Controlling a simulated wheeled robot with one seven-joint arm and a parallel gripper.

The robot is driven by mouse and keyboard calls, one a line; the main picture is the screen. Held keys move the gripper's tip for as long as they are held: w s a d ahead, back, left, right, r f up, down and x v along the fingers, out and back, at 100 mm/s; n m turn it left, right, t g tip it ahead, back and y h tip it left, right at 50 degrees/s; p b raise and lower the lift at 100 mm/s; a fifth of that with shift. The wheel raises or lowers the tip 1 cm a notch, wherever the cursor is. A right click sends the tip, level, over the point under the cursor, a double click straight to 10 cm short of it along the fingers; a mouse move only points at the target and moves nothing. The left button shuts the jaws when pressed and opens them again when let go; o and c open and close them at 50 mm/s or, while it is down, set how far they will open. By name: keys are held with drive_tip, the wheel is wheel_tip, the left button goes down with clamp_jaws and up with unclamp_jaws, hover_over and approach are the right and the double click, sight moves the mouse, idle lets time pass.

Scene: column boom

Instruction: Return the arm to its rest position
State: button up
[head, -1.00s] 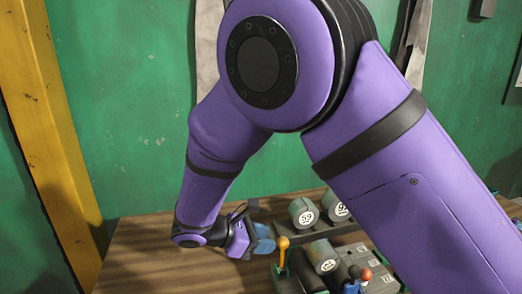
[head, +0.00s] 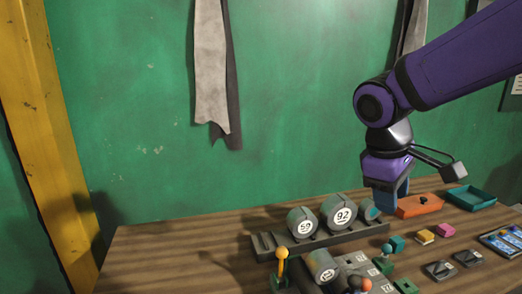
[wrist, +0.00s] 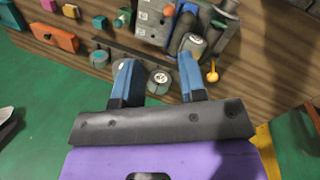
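My arm (head: 455,62) reaches in from the upper right in the head view and bends down at the wrist. My gripper (head: 385,203) points down over the right part of the bench, near the right end of the cylinder rack. In the wrist view my gripper (wrist: 157,72) has its two blue fingers wide apart, and it is open. A grey cylinder (wrist: 159,82) shows between the fingers in that picture, with no grip on it visible. The head view partly hides the fingertips.
A dark rack (head: 320,242) holds cylinders marked 59 (head: 303,222) and 92 (head: 339,211). A yellow-knobbed lever (head: 282,254) stands in front. An orange tray (head: 418,206), a teal tray (head: 471,197) and small blocks lie right. The green wall (head: 130,120) is behind; bench left is clear.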

drive_tip(key=s+d+r+m+t+y, duration=0.1)
drive_tip(key=s+d+r+m+t, duration=0.1)
drive_tip(key=s, duration=0.4)
drive_tip(key=s+d+r+m+t+y, duration=0.2)
drive_tip(key=s+d+m, duration=0.2)
drive_tip(key=s+m, duration=0.2)
drive_tip(key=shift+s+d+r+t, duration=0.35)
drive_tip(key=shift+d+t, duration=0.05)
